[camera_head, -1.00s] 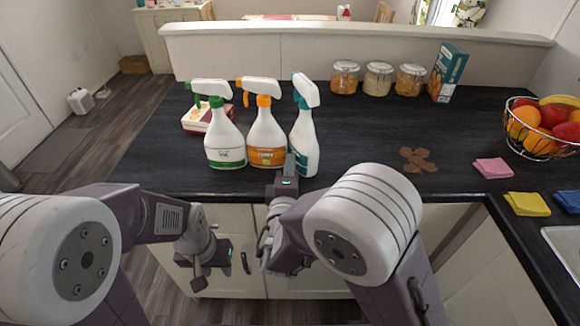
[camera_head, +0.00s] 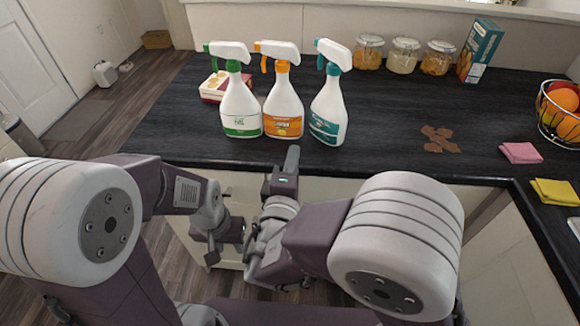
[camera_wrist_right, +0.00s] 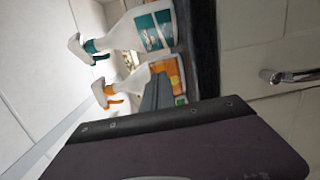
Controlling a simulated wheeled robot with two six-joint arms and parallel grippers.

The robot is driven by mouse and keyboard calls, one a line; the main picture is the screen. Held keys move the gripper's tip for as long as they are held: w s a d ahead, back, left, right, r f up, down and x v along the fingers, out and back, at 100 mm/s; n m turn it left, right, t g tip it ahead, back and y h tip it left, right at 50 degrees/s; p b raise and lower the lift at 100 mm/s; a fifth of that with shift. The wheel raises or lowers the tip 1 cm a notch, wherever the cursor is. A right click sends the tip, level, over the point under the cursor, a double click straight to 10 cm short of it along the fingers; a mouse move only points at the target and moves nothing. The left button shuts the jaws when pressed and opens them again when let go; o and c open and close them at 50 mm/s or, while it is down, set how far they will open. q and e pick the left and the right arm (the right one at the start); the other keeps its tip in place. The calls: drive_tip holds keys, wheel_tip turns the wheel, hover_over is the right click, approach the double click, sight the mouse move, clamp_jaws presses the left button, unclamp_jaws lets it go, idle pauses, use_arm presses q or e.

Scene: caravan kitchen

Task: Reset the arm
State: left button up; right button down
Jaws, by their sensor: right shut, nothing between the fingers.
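My right gripper (camera_head: 291,158) is shut and empty, pointing up in front of the counter's front edge, just below the spray bottles. In the right wrist view its closed fingers (camera_wrist_right: 158,91) overlap the orange-labelled bottle (camera_wrist_right: 164,72); I see no contact. My left gripper (camera_head: 226,238) hangs low in front of the cabinet, left of the right forearm; its jaws are too unclear to judge. My right arm (camera_head: 395,240) is folded, with its big white joint in the foreground. My left arm (camera_head: 90,215) comes in from the left.
On the dark counter (camera_head: 385,165) stand the green-labelled (camera_head: 240,105), orange-labelled (camera_head: 283,105) and teal-labelled (camera_head: 328,108) spray bottles. Behind are a small box (camera_head: 212,88), jars (camera_head: 404,55) and a teal box (camera_head: 480,50). Brown pieces (camera_head: 440,140), cloths (camera_head: 521,152) and a fruit basket (camera_head: 562,110) lie right.

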drive_tip(key=s, duration=0.2)
drive_tip(key=shift+s+a, duration=0.2)
drive_tip(key=shift+s, duration=0.15)
